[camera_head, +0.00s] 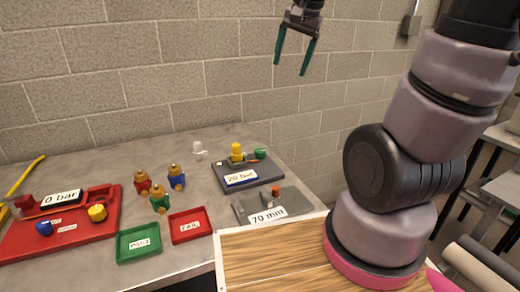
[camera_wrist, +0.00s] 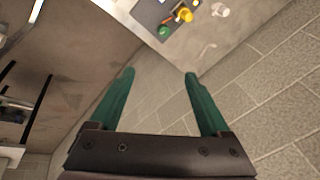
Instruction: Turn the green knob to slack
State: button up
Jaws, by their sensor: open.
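The green knob (camera_head: 260,154) sits at the right back corner of a dark grey board (camera_head: 262,173) labelled "20 bar". It also shows in the wrist view (camera_wrist: 164,31), near the top edge, on the same board (camera_wrist: 146,11). My gripper (camera_head: 291,68) hangs high above the table against the brick wall, well apart from the knob. Its two green fingers are open and empty. In the wrist view my gripper (camera_wrist: 160,74) shows both fingers spread, with the knob beyond the tips. I cannot read any slack marking at the knob.
A yellow knob (camera_head: 237,152) stands beside the green one on the board. A red board (camera_head: 70,236) labelled "0 bar", several small figures, a green tray (camera_head: 138,242), a red tray (camera_head: 190,225) and a "70 mm" block (camera_head: 252,207) are on the table. Brick wall (camera_head: 150,80) stands behind.

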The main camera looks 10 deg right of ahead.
jog(key=w+a+f+m+g, duration=0.2)
jog(key=w+f+m, duration=0.1)
jog(key=w+f, duration=0.65)
jog(key=m+g+h, duration=0.1)
jog(key=m+g, duration=0.1)
jog(key=m, duration=0.1)
send_near(260, 150)
notch_tip(260, 150, down, 9)
jog(key=shift+a+f, duration=0.1)
jog(key=shift+n, duration=0.3)
grip_shut()
